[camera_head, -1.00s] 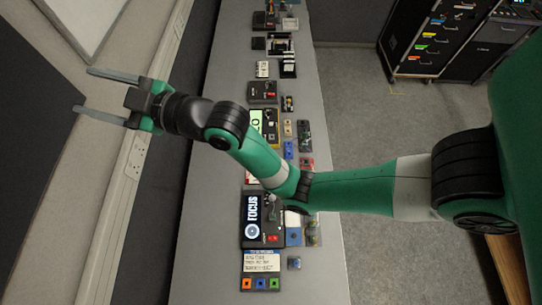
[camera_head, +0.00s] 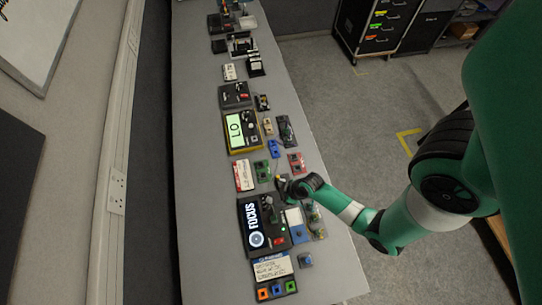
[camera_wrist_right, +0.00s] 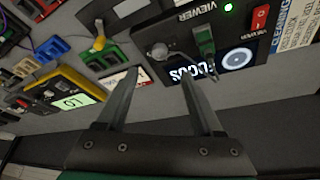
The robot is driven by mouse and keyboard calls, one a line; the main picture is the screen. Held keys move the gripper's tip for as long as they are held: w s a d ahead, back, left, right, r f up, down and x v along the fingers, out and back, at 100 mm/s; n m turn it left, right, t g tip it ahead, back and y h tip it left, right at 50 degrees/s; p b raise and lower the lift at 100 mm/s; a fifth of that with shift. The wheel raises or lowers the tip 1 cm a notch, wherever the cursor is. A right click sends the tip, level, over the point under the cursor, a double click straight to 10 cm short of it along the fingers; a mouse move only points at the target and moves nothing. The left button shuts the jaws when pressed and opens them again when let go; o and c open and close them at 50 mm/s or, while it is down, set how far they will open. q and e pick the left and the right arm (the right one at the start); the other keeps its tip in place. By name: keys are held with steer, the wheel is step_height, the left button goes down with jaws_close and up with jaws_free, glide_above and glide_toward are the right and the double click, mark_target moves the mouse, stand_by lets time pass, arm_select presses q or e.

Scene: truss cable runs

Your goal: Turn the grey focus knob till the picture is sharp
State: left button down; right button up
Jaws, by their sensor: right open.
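The black viewer box (camera_head: 272,232) stands near the front of the bench. Its lit screen (camera_head: 254,226) reads FOCUS above a pale ring pattern; the screen also shows in the right wrist view (camera_wrist_right: 222,63). A round grey knob (camera_wrist_right: 160,50) is on the box, left of a green connector (camera_wrist_right: 205,40). My right gripper (camera_wrist_right: 160,76) is open, with nothing visible between its fingers. Its fingertips point towards the knob end of the box, apart from the knob in that picture. In the head view my right gripper (camera_head: 283,187) is small and its jaws are hard to make out. My left gripper is out of view.
A yellow-edged meter (camera_head: 240,131) reading LO stands farther along the bench. A red-edged card (camera_head: 243,175) lies just beyond the viewer box, and a cleaning card (camera_head: 267,269) lies in front. Small coloured parts line the bench's right side. The bench's left strip is mostly clear.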

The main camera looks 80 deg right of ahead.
mark_target(270, 200)
steer(key=b+x, duration=0.4)
steer(key=x, duration=0.6)
steer(key=shift+w+f, duration=0.2)
jaws_close()
